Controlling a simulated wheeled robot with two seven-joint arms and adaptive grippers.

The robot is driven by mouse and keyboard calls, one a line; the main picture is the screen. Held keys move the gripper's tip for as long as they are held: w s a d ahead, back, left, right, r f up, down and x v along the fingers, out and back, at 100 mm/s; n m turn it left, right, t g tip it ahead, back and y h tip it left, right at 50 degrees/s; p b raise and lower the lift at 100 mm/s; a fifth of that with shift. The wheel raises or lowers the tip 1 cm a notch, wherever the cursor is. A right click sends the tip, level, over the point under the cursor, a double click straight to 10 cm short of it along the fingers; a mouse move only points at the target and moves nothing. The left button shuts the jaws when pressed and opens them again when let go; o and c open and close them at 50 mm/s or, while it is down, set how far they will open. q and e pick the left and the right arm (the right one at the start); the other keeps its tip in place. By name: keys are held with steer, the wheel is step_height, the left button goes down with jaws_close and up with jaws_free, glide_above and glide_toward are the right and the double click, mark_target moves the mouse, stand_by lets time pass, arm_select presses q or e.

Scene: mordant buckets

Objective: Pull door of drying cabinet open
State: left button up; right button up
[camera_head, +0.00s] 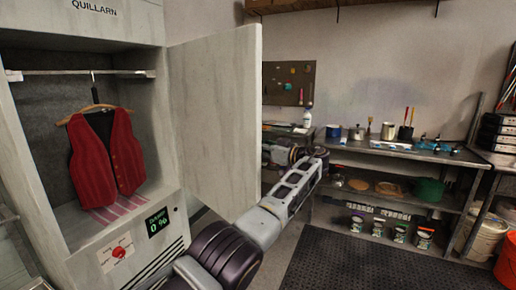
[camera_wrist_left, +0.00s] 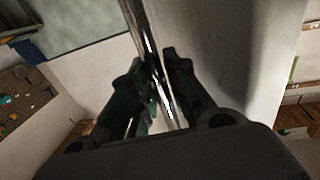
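The drying cabinet (camera_head: 165,150) stands at the left in the head view, with its pale door (camera_head: 218,110) swung wide open. A red vest (camera_head: 105,155) hangs inside it. My left arm crosses in front of the cabinet, and my left gripper (camera_head: 280,155) is at the door's free edge, partly hidden behind the panel. In the left wrist view, my left gripper's fingers (camera_wrist_left: 153,75) are close together, one on each side of a thin shiny handle bar (camera_wrist_left: 150,50) beside the door panel (camera_wrist_left: 225,50). The gripper looks shut on this handle. My right gripper is not seen.
A metal workbench (camera_head: 400,158) with jars and pots stands against the back wall, right of the door. A dark floor mat (camera_head: 370,265) lies in front of it. An orange bucket (camera_head: 508,262) stands at the right edge.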

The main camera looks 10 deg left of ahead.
arm_select(q)
steer(key=shift+o, duration=1.3)
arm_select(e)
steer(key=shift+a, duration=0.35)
arm_select(q)
steer(key=v, duration=0.6)
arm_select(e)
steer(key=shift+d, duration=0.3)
arm_select(q)
steer(key=shift+s+d, duration=0.35)
steer(key=shift+d, duration=0.3)
steer(key=shift+c, duration=0.2)
